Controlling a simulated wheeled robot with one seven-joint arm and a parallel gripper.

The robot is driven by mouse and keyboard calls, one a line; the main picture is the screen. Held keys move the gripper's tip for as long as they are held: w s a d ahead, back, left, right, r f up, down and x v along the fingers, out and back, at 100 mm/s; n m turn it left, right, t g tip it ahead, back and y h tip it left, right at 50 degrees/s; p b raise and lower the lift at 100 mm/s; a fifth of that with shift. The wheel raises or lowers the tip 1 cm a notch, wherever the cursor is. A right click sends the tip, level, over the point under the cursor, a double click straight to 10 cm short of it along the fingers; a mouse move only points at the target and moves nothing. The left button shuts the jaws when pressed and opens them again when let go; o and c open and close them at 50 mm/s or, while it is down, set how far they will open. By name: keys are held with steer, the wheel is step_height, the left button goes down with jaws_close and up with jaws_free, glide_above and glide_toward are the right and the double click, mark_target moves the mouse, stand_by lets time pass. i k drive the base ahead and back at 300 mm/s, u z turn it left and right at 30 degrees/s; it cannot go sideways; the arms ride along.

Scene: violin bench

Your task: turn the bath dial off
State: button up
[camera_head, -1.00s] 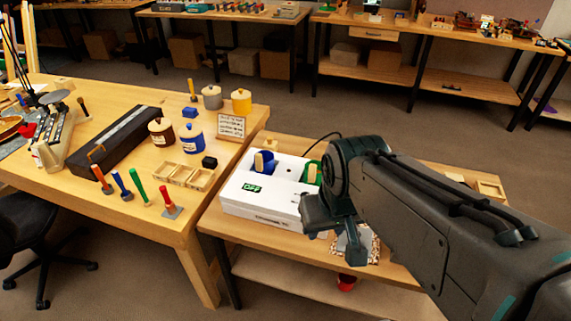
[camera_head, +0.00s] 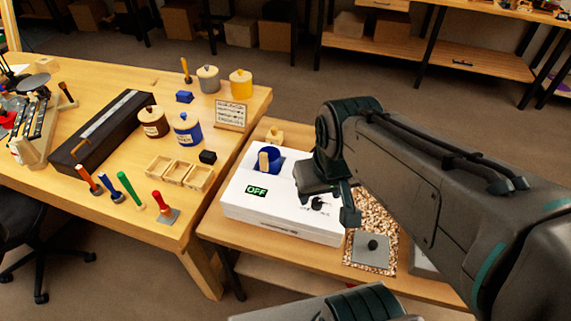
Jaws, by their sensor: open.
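The white bath (camera_head: 285,232) stands on the lower wooden bench, and its green-lit display (camera_head: 257,191) reads OFF. A small black dial (camera_head: 318,203) sits on its top face with marks around it. The dial is partly hard to make out beside my gripper. A blue pot (camera_head: 270,160) with a wooden handle sits in the bath's left part. My gripper (camera_head: 332,203) is open, over the right front part of the bath, close to the dial. I cannot tell whether it touches it. My arm hides the bath's right back part.
A grey plate with a black knob (camera_head: 372,246) lies on a speckled mat (camera_head: 377,212) right of the bath. The left bench (camera_head: 110,215) holds jars, tools and a small wooden tray (camera_head: 180,171). A wooden piece (camera_head: 274,135) stands behind the bath.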

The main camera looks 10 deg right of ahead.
mark_target(316, 202)
steer(key=z, duration=1.1)
steer(key=k, duration=0.4)
steer(key=u, duration=0.7)
